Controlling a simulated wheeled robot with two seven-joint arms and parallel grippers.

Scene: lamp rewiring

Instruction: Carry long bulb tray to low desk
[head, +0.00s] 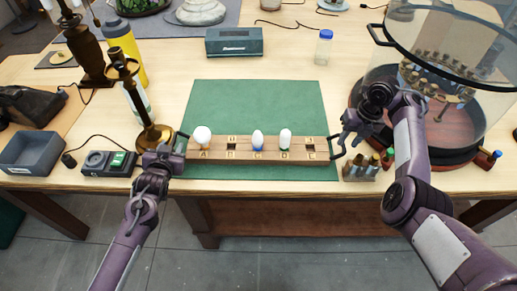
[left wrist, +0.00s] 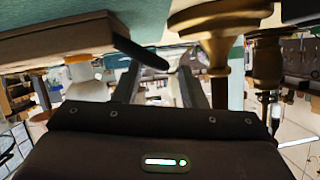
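The long wooden bulb tray (head: 268,158) lies on the green mat near the desk's front edge. A dark handle sticks out at each end. My left gripper (head: 172,150) is beside the left handle. In the left wrist view its fingers (left wrist: 158,80) are apart, with the dark handle (left wrist: 138,50) near their tips. My right gripper (head: 352,140) is close to the right handle, its fingers seemingly apart; contact is unclear.
A brass lamp (head: 153,137) stands close to my left gripper. A small rack of bottles (head: 361,169) and a large glass vessel (head: 440,90) are near my right arm. The green mat (head: 258,100) is clear behind the tray. A blue-grey box (head: 234,41) stands further back.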

